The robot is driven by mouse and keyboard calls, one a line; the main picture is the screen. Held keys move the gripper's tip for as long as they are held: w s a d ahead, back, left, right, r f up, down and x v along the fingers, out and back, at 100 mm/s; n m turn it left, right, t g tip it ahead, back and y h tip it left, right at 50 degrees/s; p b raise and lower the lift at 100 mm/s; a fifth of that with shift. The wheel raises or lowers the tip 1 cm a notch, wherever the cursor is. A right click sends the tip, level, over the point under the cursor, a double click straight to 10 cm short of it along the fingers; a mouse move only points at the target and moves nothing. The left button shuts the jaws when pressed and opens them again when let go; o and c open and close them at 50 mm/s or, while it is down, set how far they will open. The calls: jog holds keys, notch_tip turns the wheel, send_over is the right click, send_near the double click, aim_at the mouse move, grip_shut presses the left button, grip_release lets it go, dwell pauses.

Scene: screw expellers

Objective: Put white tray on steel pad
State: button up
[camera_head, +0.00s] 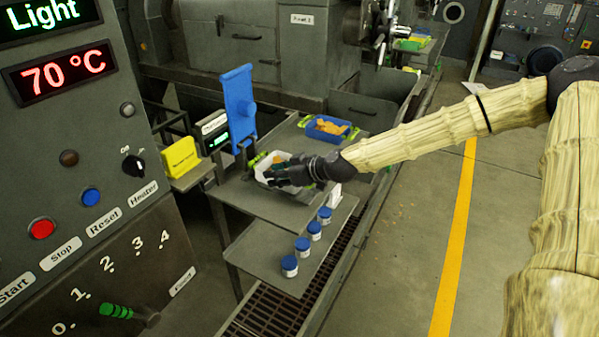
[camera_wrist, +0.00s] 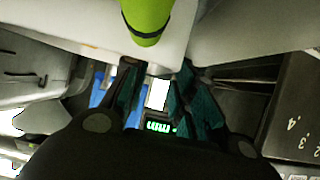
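The white tray (camera_head: 262,180) is on the grey table beside the blue upright stand. It holds a little orange and teal-looking matter. My gripper (camera_head: 275,172) is at the tray's right side and hides part of it. In the wrist view, my gripper's two dark teal fingers (camera_wrist: 160,95) stand apart with a gap between them. A large pale surface (camera_wrist: 75,18), seemingly the tray, and a green handle (camera_wrist: 147,18) are close above the fingertips. I see no clear grip on the handle. I cannot tell for sure which surface is the steel pad.
A blue tray (camera_head: 313,133) with orange pieces sits behind on the table. A blue stand (camera_head: 238,95) and a scale with a green display (camera_head: 214,133) are left of the tray. Several blue-lidded jars (camera_head: 289,266) line the lower shelf. A control panel (camera_head: 75,180) is near left.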

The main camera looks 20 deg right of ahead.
jog(key=b+v, duration=0.1)
jog(key=v, duration=0.9)
jog(key=shift+s+d+r, duration=0.15)
jog(key=shift+s, duration=0.15)
dwell(0.4)
dwell(1.2)
